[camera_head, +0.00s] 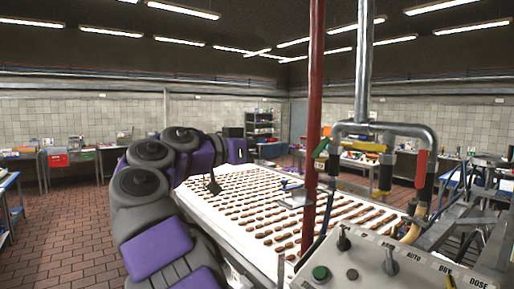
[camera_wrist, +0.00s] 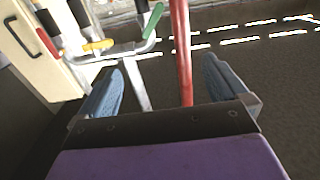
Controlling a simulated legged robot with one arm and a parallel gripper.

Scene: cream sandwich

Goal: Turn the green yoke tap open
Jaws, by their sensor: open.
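The green yoke tap handle (camera_head: 321,148) is on the left side of the bent metal pipework, just right of the red upright pipe. In the wrist view the green handle (camera_wrist: 153,20) is near the top, slanted, beyond my fingertips and between them from left to right. My gripper (camera_wrist: 162,68) is open, with two blue-grey fingers spread and nothing between them up close. In the head view my purple and dark arm reaches right over the table, its end (camera_head: 236,150) left of the red pipe and apart from the tap. The fingers are hard to make out there.
The red upright pipe (camera_head: 313,110) stands between my arm and the tap; it also crosses the wrist view (camera_wrist: 181,50). A red handle (camera_head: 421,168) and yellow fittings (camera_head: 385,172) are on the right. A control panel (camera_head: 375,268) is in front. A white table (camera_head: 235,235) bears many brown pieces.

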